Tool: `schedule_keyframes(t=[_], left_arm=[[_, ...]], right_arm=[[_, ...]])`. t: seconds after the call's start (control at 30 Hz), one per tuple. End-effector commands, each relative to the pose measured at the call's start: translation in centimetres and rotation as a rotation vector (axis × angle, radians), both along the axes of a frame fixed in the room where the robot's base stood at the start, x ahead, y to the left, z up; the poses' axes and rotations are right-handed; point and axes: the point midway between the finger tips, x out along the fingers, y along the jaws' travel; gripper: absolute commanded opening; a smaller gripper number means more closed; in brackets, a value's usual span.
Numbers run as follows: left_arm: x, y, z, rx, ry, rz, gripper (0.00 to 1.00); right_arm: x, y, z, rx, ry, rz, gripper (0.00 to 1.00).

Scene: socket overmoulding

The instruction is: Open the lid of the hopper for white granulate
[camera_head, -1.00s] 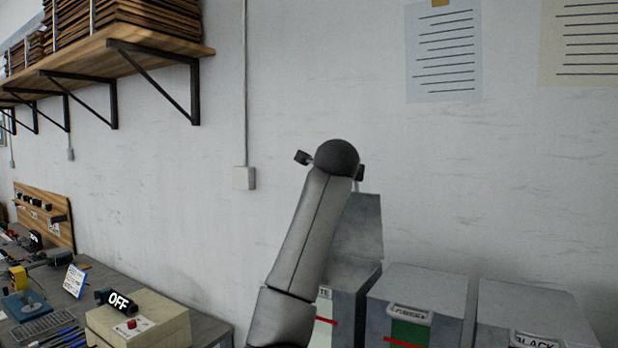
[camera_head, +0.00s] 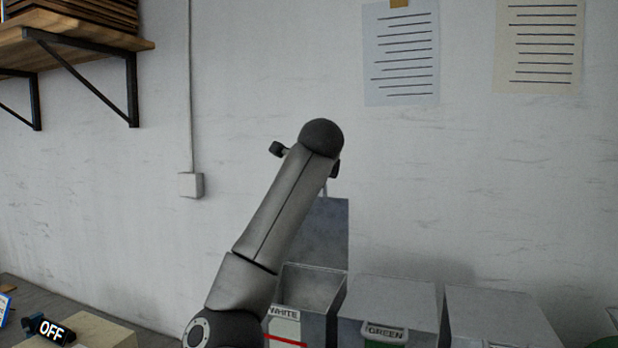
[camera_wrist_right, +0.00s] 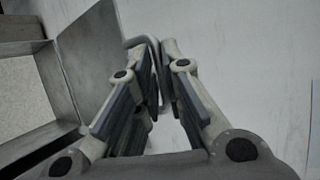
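The WHITE hopper (camera_head: 312,328) stands at the left end of a row of grey hoppers. Its grey lid (camera_head: 322,235) stands upright at the back, and the box is open at the top. In the right wrist view pale granulate (camera_wrist_right: 22,100) shows inside the box, with the raised lid (camera_wrist_right: 88,55) beside it. My right gripper (camera_wrist_right: 158,65) has its fingers closed around the bent lid handle (camera_wrist_right: 134,41). In the head view my arm hides this gripper and part of the lid. My left gripper is not in view.
The GREEN hopper (camera_head: 390,300) and another grey hopper (camera_head: 495,315) stand to the right with closed lids. A wall shelf (camera_head: 75,45) is at upper left. The wall is close behind.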

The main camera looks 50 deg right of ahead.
Motion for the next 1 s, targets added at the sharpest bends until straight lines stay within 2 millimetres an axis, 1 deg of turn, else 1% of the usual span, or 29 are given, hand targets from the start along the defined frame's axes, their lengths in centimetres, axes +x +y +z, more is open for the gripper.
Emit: schedule_keyframes(t=[0.03, 0.13, 0.17, 0.6, 0.67, 0.77, 1.0], left_arm=[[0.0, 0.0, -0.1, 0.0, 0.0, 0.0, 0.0], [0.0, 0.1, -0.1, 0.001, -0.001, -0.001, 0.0], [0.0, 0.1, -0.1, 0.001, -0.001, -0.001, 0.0], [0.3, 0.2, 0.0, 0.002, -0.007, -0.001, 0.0], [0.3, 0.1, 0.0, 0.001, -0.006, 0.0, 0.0], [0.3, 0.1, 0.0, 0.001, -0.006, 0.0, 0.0], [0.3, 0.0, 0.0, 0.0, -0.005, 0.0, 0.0]], right_arm=[[0.3, 0.1, -1.1, 0.015, 0.02, 0.007, 0.16], [0.3, 0.1, -1.0, 0.014, 0.019, 0.007, 0.29], [0.3, 0.1, -1.0, 0.014, 0.017, 0.007, 0.3], [-0.1, 0.3, -0.3, 0.008, 0.009, 0.004, 0.3], [-0.6, 0.7, 0.0, 0.007, 0.007, 0.003, 0.3], [-1.7, 1.8, 0.8, 0.006, 0.006, 0.003, 0.3], [-5.2, 5.0, 2.9, 0.007, 0.006, 0.004, 0.3]])
